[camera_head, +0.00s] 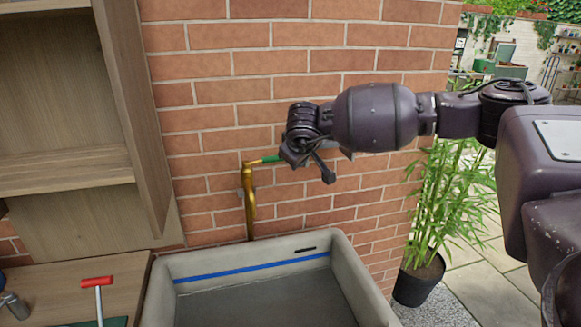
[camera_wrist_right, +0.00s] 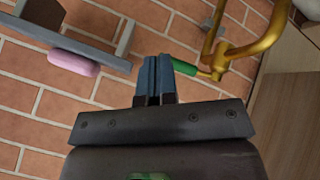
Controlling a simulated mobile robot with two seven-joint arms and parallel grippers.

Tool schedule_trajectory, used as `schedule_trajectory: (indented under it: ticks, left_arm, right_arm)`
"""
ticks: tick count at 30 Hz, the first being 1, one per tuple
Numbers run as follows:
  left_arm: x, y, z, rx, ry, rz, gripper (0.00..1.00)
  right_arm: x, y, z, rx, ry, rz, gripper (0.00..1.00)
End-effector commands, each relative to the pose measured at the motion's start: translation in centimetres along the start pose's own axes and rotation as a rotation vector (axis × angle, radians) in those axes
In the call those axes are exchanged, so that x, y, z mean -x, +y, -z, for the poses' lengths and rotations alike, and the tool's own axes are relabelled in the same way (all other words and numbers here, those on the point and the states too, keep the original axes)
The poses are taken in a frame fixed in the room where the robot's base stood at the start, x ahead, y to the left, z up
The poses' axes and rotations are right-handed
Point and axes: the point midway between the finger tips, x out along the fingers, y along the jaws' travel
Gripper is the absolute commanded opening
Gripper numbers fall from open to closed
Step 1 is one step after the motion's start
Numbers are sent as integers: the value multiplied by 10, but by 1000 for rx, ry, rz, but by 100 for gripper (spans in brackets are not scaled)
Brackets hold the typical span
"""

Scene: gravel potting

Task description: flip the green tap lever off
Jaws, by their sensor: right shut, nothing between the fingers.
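The brass tap (camera_head: 250,205) rises in front of the brick wall behind the basin. Its green lever (camera_head: 272,159) points right, about level, toward my right wrist. In the right wrist view the green lever (camera_wrist_right: 184,66) lies just right of my right gripper (camera_wrist_right: 158,60), its end close to the fingertips. I cannot tell whether they touch. The brass tap body (camera_wrist_right: 250,48) is further right there. My right gripper's fingers are pressed together and empty. In the head view my wrist mostly hides them. My left gripper is not in view.
A grey stone basin (camera_head: 162,290) with a blue line inside stands below the tap. A wooden shelf (camera_head: 150,130) rises at left. A red-handled tool (camera_head: 97,282) is on the bench. A potted bamboo (camera_head: 425,275) stands at right. A pink block (camera_wrist_right: 73,63) shows in the wrist view.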

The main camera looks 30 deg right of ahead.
Motion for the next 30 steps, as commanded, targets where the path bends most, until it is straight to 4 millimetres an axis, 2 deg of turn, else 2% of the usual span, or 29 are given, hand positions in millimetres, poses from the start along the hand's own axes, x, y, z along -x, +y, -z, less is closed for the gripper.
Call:
schedule_trajectory:
  ticks: [3,9,30]
  left_arm:
    - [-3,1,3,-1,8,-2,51]
    - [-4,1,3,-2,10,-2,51]
    - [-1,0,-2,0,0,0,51]
  right_arm:
    - [17,10,-4,-2,2,-2,0]
    - [31,19,-8,0,0,0,0]
    - [34,20,-9,0,-1,1,0]
